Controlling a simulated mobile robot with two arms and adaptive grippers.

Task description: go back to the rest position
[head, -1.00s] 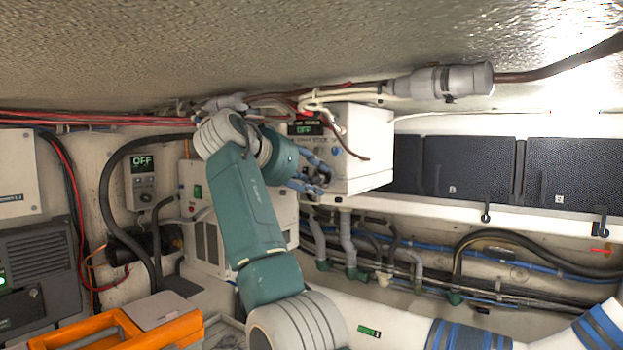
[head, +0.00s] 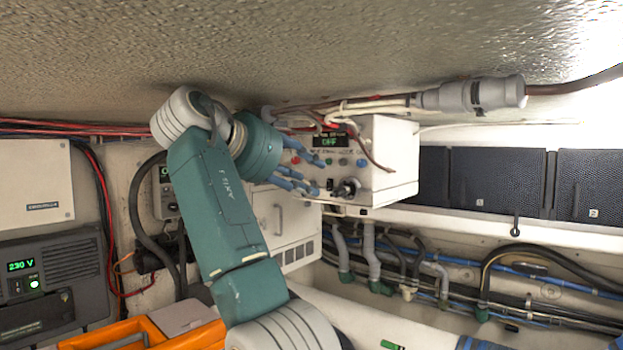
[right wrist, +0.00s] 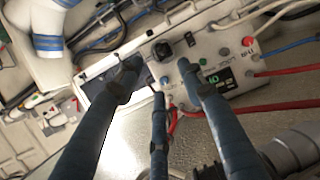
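My right gripper (head: 318,177) is in front of the left part of a white control box (head: 390,160) in the head view. Its blue fingers are spread and hold nothing. The box front has a small display reading OFF, coloured buttons and a black knob (head: 348,188). The knob is just right of the fingertips and appears clear of them. In the right wrist view the three fingers (right wrist: 158,78) stand apart, pointing at the panel, with the black knob (right wrist: 163,50) beyond their tips. My left gripper is in neither view.
A low textured ceiling (head: 300,50) is close above my right arm. Cables and a grey cylindrical connector (head: 470,95) run over the box. Dark panels (head: 497,178) are at right, hoses (head: 370,255) below. An orange case (head: 145,335) and a 230 V unit (head: 45,275) are at left.

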